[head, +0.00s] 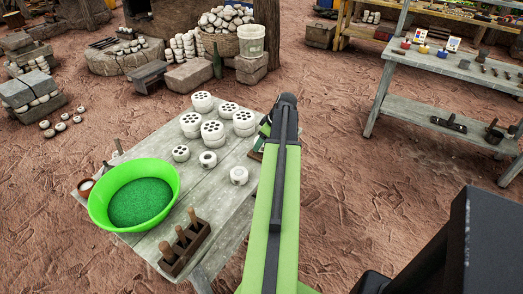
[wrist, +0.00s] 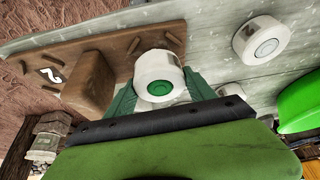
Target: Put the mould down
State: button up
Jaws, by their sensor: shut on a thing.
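The mould (wrist: 157,66) is a short white cylinder with a green round face. In the wrist view it sits between the green fingers of my gripper (wrist: 162,90), which is shut on it. It is over a brown wooden board (wrist: 125,47) marked with a white 2. I cannot tell whether the mould touches the board. In the head view my gripper (head: 264,128) is at the table's right edge, mostly hidden behind my arm. Only a sliver of the board (head: 255,156) shows there.
The grey table (head: 222,178) holds several white pieces with dark holes (head: 212,130), a green bowl of green powder (head: 167,168) and a wooden tool rack (head: 184,247). On the board, a brown block (wrist: 90,80) stands left of the mould. Another white piece (wrist: 262,40) is to the right.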

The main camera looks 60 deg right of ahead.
notch_tip(320, 180, down, 3)
jog(key=shift+r+b, duration=0.2)
jog(key=shift+b, duration=0.35)
jog(key=shift+r, duration=0.2)
jog(key=shift+f, duration=0.15)
jog(key=o, duration=1.6)
jog(key=shift+o, duration=0.2)
jog(key=shift+r+p, duration=0.45)
jog(key=p+v, duration=1)
jog(key=v, duration=0.1)
jog(key=shift+s+r, duration=0.2)
